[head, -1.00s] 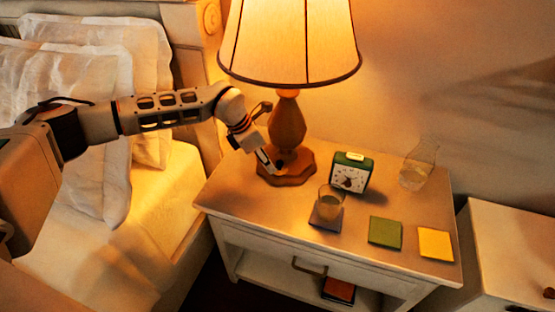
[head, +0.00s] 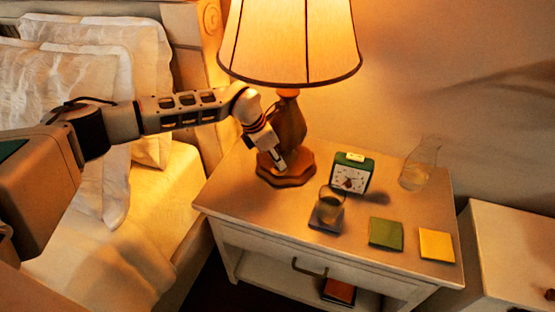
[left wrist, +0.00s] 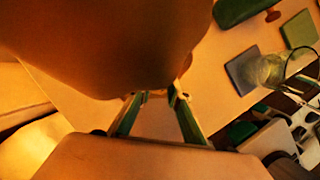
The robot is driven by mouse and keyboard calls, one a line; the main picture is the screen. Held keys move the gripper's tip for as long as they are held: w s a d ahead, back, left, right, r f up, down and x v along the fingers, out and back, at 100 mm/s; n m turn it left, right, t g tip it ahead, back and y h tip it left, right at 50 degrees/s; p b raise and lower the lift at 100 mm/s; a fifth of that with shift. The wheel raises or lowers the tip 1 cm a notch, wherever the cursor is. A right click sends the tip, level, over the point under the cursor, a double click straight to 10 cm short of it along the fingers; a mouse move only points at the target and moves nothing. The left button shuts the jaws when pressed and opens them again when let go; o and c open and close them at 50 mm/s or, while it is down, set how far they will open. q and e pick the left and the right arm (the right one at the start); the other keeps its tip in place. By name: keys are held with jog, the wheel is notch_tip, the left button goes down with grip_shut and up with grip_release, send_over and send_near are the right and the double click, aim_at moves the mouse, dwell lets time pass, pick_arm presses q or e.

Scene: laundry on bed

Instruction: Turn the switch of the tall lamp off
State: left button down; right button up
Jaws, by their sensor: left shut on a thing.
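The tall lamp (head: 289,45) stands on the nightstand, its shade glowing. Its turned wooden stem and octagonal base (head: 288,180) are below, and the brown lamp body (left wrist: 110,40) fills the upper left of the left wrist view. My left gripper (head: 280,165) reaches down from the left to the front of the lamp base. Its fingertips (left wrist: 158,96) are shut on the small switch at the base, which the fingers and lamp body hide. My right gripper is not in view.
On the nightstand (head: 240,210), right of the lamp, are a green clock (head: 351,173), a glass (head: 330,204) on a dark coaster, a clear carafe (head: 419,167), and green (head: 386,233) and yellow (head: 436,244) squares. The bed (head: 130,255) is at left.

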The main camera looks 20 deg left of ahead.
pick_arm(q)
jog(key=shift+r+n+p, duration=0.25)
jog(key=shift+n+p, duration=0.55)
jog(key=shift+p, duration=0.4)
jog(key=n+p, duration=0.1)
jog(key=n+t+y+p, duration=0.1)
jog(key=n+p, duration=0.1)
jog(key=shift+s+d+f+y, duration=0.1)
jog(key=shift+s+d+y, duration=0.05)
jog(key=shift+y, duration=0.15)
jog(key=n+y+p, duration=0.1)
jog(key=n, duration=0.2)
jog(key=shift+d+f+p, duration=0.1)
jog(key=shift+d+p, duration=0.05)
jog(key=shift+p, duration=0.15)
jog(key=shift+n+y, duration=0.3)
jog(key=shift+n, duration=0.6)
jog(key=shift+d+f+n+y, duration=0.1)
jog(key=shift+n+y, duration=0.2)
jog(key=shift+n, duration=0.6)
jog(key=n+y, duration=0.1)
jog(key=n, duration=0.1)
jog(key=n+y, duration=0.1)
jog(key=n, duration=0.2)
jog(key=shift+d+b, duration=0.15)
jog(key=shift+b, duration=0.25)
jog(key=shift+n+g, duration=0.4)
jog(key=shift+n, duration=0.4)
